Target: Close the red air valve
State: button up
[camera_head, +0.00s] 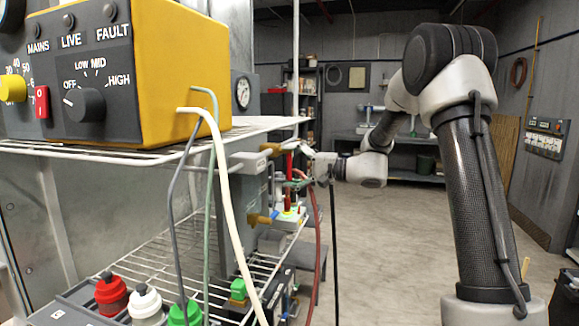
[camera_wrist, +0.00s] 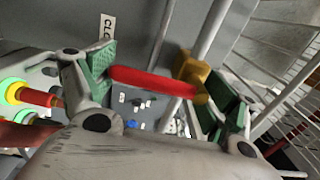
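The red air valve's lever (camera_wrist: 150,82) lies across the wrist view, with its brass body (camera_wrist: 192,76) at the right end. My gripper (camera_wrist: 158,85) is open, with its green finger pads on either side of the lever. The left pad is near the lever's free end and the right pad is by the brass body. I cannot tell whether either pad touches it. In the head view my gripper (camera_head: 308,168) is small, beside the shelf rack at the panel's edge. The lever is hard to make out there among other red parts.
A white tag (camera_wrist: 107,27) with partly visible letters is on the grey panel. A yellow control box (camera_head: 150,60) sits on the wire rack's top shelf (camera_head: 150,151). Hoses hang in front of the rack. The floor (camera_head: 390,240) behind is clear.

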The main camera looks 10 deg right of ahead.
jog(key=shift+o, duration=1.2)
jog(key=shift+f, duration=0.25)
jog(key=shift+r, duration=0.1)
jog(key=shift+s+d, duration=0.1)
jog(key=shift+d, duration=0.15)
jog(key=v, duration=1.1)
jog(key=shift+s+d, duration=0.15)
jog(key=shift+d, duration=0.1)
